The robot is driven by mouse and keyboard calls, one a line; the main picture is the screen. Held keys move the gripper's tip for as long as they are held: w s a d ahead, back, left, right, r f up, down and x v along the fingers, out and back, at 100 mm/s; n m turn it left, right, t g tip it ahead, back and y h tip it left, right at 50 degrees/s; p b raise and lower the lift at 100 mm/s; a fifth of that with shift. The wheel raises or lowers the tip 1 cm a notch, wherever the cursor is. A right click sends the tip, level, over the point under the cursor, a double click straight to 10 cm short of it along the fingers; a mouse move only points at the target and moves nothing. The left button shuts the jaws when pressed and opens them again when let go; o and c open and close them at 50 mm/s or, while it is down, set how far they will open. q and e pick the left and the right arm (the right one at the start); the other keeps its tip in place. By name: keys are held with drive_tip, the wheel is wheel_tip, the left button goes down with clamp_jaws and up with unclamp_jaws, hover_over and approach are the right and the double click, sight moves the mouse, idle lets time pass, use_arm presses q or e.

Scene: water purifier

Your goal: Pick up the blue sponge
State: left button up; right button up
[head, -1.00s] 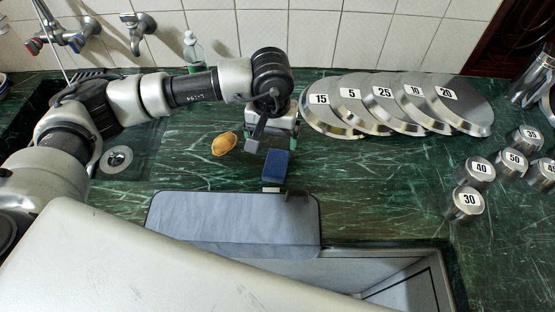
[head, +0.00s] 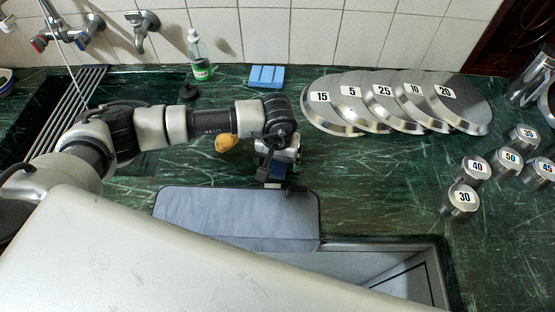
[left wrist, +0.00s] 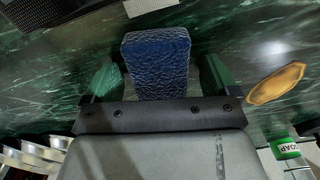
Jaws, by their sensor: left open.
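The blue sponge (left wrist: 157,62) is a dark blue, rough-textured block in the left wrist view. It sits between the two green fingertips of my left gripper (left wrist: 160,84), with a visible gap at each side. In the head view my left gripper (head: 275,168) is low over the counter just behind the grey mat, and the blue sponge is mostly hidden beneath it. The left gripper is open and not closed on the sponge. My right gripper is not in view.
A grey mat (head: 240,215) lies in front of the gripper, by an open basin (head: 350,268). A tan piece (head: 226,143) is left of it. A soap bottle (head: 199,62) and a light blue item (head: 266,77) stand behind. Numbered discs (head: 355,103) and weights (head: 460,200) are right.

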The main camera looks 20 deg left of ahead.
use_arm(q)
drive_tip(key=c, duration=1)
drive_tip(key=shift+r, duration=0.15)
drive_tip(key=shift+r, duration=0.25)
drive_tip(key=r, duration=0.1)
drive_tip(key=r+b, duration=0.1)
drive_tip(key=r, duration=0.1)
drive_tip(key=shift+d+r+b, duration=0.25)
drive_tip(key=shift+d+b, duration=0.05)
drive_tip(key=shift+d, duration=0.05)
drive_tip(key=s+d+r+b, duration=0.3)
drive_tip(key=d+r, duration=0.4)
drive_tip(key=d, duration=0.4)
drive_tip(key=shift+m, duration=0.6)
drive_tip(key=s+a+f, duration=0.1)
drive_tip(key=a, duration=0.4)
drive_tip(key=s+a, duration=0.2)
drive_tip(key=a, duration=0.4)
drive_tip(key=s+a+f, duration=0.1)
drive_tip(key=s+a, duration=0.1)
drive_tip(key=a, duration=0.4)
drive_tip(key=shift+a+f+p, duration=0.2)
drive_tip(key=shift+f+p, duration=0.1)
drive_tip(key=shift+p, duration=0.05)
